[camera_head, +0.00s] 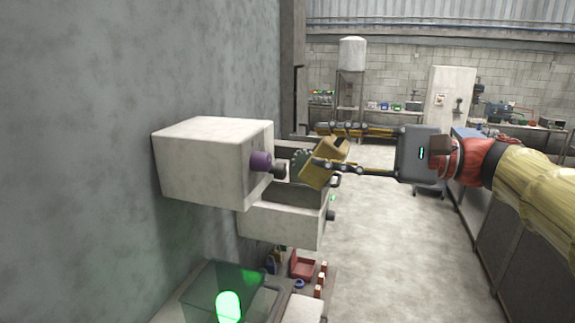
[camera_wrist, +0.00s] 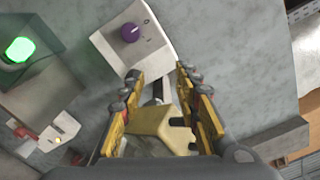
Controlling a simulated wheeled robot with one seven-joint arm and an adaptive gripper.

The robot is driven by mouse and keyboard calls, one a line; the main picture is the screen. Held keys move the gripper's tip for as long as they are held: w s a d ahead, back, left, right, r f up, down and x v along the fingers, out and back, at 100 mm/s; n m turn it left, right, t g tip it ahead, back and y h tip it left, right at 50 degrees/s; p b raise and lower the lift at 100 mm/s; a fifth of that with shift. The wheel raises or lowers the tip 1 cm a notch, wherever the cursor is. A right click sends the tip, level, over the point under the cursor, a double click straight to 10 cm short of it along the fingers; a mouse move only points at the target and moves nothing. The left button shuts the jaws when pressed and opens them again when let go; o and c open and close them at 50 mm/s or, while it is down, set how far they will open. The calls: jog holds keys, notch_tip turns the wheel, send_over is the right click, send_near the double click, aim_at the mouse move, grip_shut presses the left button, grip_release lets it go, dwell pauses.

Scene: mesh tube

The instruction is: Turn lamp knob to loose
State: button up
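A purple round knob (camera_head: 260,161) sticks out from the front of a white box (camera_head: 205,165) on the wall. In the wrist view the knob (camera_wrist: 131,32) sits on the box's pale face beside dark marks. A green lamp (camera_head: 228,306) glows at the bottom of the head view and at the left of the wrist view (camera_wrist: 18,48). My gripper (camera_head: 323,146) is to the right of the knob, apart from it. Its two fingers are spread (camera_wrist: 158,72). A tan-yellow block (camera_wrist: 160,124) shows between them; I cannot tell whether they touch it.
A second pale box (camera_head: 285,222) stands below the first, with a dark knob at its right. A toothed grey-green part (camera_head: 299,165) is close to my fingertips. A shelf below holds a red bin (camera_head: 303,266) and small items. Open floor lies to the right.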

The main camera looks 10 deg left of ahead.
send_near(286, 172)
jog(key=shift+a+r+p, duration=0.25)
jog(key=shift+a+p, duration=0.05)
jog(key=shift+a, duration=0.7)
jog(key=a+p, duration=0.1)
jog(key=a, duration=0.2)
jog(key=a+p, duration=0.1)
jog(key=a, duration=0.3)
jog(key=shift+w+a+f, duration=0.2)
jog(key=shift+a, duration=0.05)
jog(key=c, duration=0.8)
grip_shut()
